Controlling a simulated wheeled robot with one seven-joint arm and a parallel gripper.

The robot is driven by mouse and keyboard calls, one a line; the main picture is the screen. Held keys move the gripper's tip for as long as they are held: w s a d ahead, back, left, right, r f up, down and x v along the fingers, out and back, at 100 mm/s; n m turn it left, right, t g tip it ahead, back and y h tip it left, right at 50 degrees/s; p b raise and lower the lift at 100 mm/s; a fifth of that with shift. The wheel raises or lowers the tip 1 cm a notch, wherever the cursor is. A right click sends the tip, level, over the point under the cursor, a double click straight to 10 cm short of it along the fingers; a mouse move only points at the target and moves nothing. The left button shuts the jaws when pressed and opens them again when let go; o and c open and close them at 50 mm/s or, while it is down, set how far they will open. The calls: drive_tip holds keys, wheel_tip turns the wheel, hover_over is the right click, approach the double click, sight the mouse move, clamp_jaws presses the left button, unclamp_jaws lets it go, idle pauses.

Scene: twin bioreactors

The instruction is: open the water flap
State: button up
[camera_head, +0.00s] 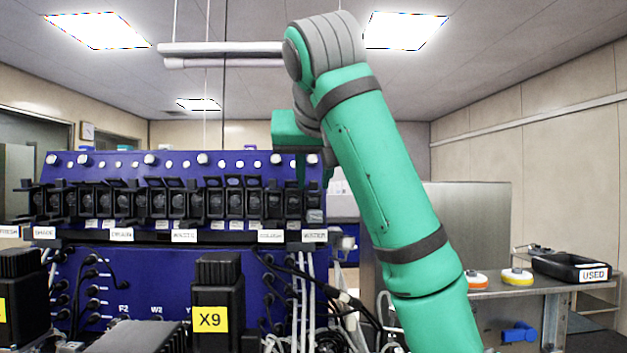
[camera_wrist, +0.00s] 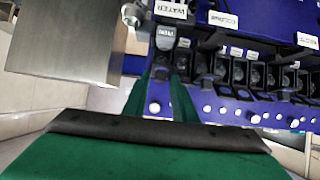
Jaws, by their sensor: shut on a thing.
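The water flap (camera_wrist: 161,72) is a small black part at the end slot of the row, by the label WATER (camera_wrist: 172,9) in the wrist view. In the head view, this slot (camera_head: 315,214) is the rightmost one on the blue bioreactor panel. My gripper (camera_wrist: 168,77) has its two green fingers around the flap, shut on it. The flap's exact angle is hard to tell.
A row of similar black flaps (camera_head: 216,201) runs left along the blue panel (camera_head: 140,164), close beside the gripper. A black X9 block (camera_head: 217,280) stands in front. A side table (camera_head: 534,291) at right holds a black USED tray (camera_head: 571,267) and tape rolls (camera_head: 516,277).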

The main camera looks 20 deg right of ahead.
drive_tip(key=shift+w+d+r+g, duration=0.1)
drive_tip(key=shift+r+g, duration=0.1)
drive_tip(key=shift+g, duration=0.4)
drive_tip(key=shift+w, duration=0.1)
drive_tip(key=o, duration=0.7)
